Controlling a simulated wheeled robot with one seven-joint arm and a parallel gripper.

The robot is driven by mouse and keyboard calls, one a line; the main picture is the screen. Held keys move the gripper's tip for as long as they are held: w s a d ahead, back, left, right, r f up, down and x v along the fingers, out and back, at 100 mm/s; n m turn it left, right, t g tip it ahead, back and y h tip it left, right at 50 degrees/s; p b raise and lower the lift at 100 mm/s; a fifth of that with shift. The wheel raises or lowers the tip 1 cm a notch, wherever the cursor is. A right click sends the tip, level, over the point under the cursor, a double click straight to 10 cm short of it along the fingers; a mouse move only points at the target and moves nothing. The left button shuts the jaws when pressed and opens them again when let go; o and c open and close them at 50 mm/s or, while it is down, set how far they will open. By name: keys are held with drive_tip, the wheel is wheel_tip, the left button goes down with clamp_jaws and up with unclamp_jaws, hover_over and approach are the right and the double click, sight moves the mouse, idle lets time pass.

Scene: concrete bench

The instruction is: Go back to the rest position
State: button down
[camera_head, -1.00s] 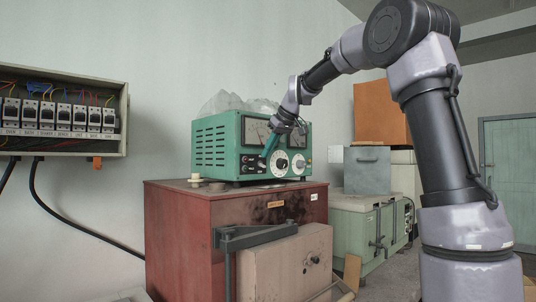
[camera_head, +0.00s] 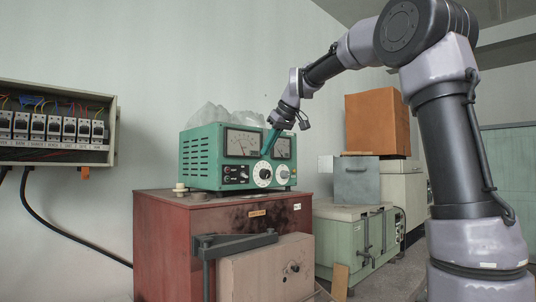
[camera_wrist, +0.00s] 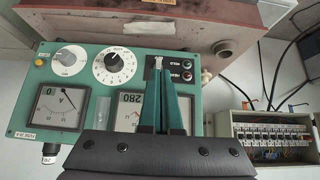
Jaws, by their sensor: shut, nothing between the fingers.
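My gripper (camera_head: 265,151) has teal fingers that are together and empty. In the head view it is in front of the green instrument (camera_head: 205,158), with its tips just above the white numbered dial (camera_head: 262,173). The wrist view shows the fingers (camera_wrist: 158,64) against the panel (camera_wrist: 75,65), over part of one meter (camera_wrist: 128,110). The numbered dial (camera_wrist: 114,66) is beside the tips there. I cannot tell how far the tips are from the panel; no contact shows.
The instrument stands on a red cabinet (camera_head: 165,235) with a grey bracket (camera_head: 235,244) at its front. An open breaker box (camera_head: 55,155) hangs on the left wall. Green chests (camera_head: 340,235), a grey box (camera_head: 363,180) and an orange box (camera_head: 378,122) are at right.

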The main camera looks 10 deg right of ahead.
drive_tip(key=shift+s+d, duration=0.15)
idle(0.3)
drive_tip(key=s+d+f+m+h, duration=0.1)
drive_tip(key=s+d+f+m, duration=0.2)
drive_tip(key=s, duration=0.7)
drive_tip(key=s+d+f+m, duration=0.4)
drive_tip(key=s+d+f, duration=0.2)
drive_tip(key=s+f, duration=0.2)
drive_tip(key=s+d+f+m+h, duration=0.1)
drive_tip(key=s+d+f+m, duration=0.3)
drive_tip(key=s, duration=0.7)
wheel_tip(320, 180, down, 2)
drive_tip(key=shift+s+d+f+t+h, duration=0.15)
drive_tip(key=shift+s+d+t+h, duration=0.2)
drive_tip(key=shift+d, duration=0.2)
